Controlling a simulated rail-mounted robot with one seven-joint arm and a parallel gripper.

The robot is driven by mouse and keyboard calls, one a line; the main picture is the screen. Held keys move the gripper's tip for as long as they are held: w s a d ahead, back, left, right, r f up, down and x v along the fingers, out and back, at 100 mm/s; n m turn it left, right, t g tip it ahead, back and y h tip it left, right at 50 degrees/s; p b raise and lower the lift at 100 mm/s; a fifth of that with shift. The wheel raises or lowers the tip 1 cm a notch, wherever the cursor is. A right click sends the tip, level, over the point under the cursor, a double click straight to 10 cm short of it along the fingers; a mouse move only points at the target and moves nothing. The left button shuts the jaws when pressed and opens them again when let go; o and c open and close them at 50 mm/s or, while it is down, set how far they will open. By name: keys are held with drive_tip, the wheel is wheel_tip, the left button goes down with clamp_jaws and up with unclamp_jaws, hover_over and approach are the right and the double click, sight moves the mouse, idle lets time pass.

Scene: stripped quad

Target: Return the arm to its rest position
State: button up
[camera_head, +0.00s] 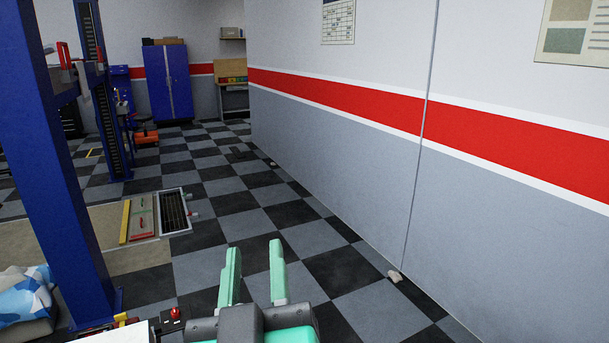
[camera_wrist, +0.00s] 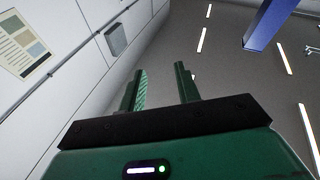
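My gripper (camera_head: 254,262) shows at the bottom middle of the head view, with two green fingers standing apart and pointing up. Nothing is between the fingers. In the wrist view my gripper (camera_wrist: 160,82) is also open and empty, with the ceiling and upper wall beyond the fingertips. In the head view it is in front of the checkered floor (camera_head: 235,201), not touching anything visible. The rest of my arm is mostly hidden below the picture edge.
A blue lift post (camera_head: 60,170) stands at left. A grey wall with a red stripe (camera_head: 340,100) runs along the right. A floor grate (camera_head: 174,212) and blue cabinet (camera_head: 167,82) lie farther off. A blue-white patterned cloth (camera_head: 22,295) is at lower left. The middle floor is mostly clear.

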drive_tip(key=s+d+r+m+t+h+p, duration=0.2)
drive_tip(key=s+d+r+m+t+p, duration=0.3)
drive_tip(key=s+r, duration=0.6)
wheel_tip(320, 180, up, 23)
drive_tip(key=w+n+g+p, duration=0.1)
drive_tip(key=p, duration=2)
drive_tip(key=shift+w, duration=0.15)
drive_tip(key=shift+f, duration=0.1)
